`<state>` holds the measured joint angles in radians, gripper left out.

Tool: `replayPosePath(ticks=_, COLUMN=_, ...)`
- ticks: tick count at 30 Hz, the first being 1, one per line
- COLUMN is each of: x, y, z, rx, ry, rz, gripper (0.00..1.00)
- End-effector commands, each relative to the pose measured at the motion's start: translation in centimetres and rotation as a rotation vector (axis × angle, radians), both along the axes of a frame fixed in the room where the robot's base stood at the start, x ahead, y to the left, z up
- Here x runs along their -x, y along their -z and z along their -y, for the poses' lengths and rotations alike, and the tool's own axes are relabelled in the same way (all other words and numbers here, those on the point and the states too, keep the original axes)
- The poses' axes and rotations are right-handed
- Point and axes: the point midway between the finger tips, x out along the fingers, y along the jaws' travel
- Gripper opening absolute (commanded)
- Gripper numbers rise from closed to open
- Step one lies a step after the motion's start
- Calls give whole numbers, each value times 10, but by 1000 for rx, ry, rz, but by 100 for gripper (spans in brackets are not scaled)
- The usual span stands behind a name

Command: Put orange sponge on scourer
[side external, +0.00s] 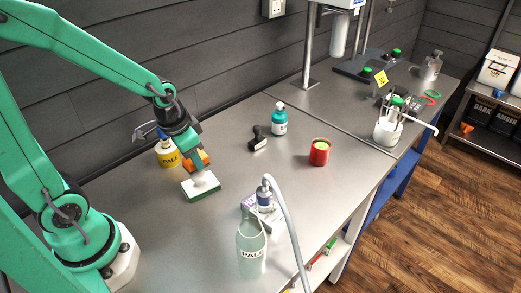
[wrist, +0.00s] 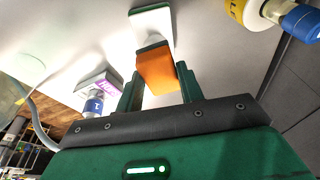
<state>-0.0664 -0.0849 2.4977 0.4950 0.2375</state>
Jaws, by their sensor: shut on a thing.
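The orange sponge (wrist: 157,72) is between the two fingers of my gripper (wrist: 158,88) in the wrist view, and the gripper is shut on it. In the side view, the sponge (side external: 203,158) shows partly behind my gripper (side external: 196,160). The scourer (side external: 201,190) is a white block with a green lower layer, lying on the metal bench just in front of and below my gripper. In the wrist view, the scourer (wrist: 150,22) shows beyond the sponge, its near part hidden. I cannot tell whether sponge and scourer touch.
A teal bottle (side external: 279,120), a dark stamp-like tool (side external: 257,138) and a red cup (side external: 319,152) stand to the right. Bench between is clear.

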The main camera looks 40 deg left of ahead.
Motion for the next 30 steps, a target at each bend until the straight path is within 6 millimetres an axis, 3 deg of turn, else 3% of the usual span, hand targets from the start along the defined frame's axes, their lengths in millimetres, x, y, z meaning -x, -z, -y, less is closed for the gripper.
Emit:
replayPosePath(ticks=7, x=0, y=21, z=0, rx=1, ry=0, rz=-2, gripper=16)
replayPosePath(ticks=22, x=0, y=26, z=0, rx=0, ry=0, rz=-1, gripper=15)
replayPosePath(ticks=23, x=0, y=26, z=0, rx=0, ry=0, rz=-1, gripper=39)
replayPosePath(ticks=26, x=0, y=26, z=0, rx=0, ry=0, rz=-1, gripper=58)
replayPosePath(ticks=30, x=0, y=26, z=0, rx=0, ry=0, rz=0, gripper=60)
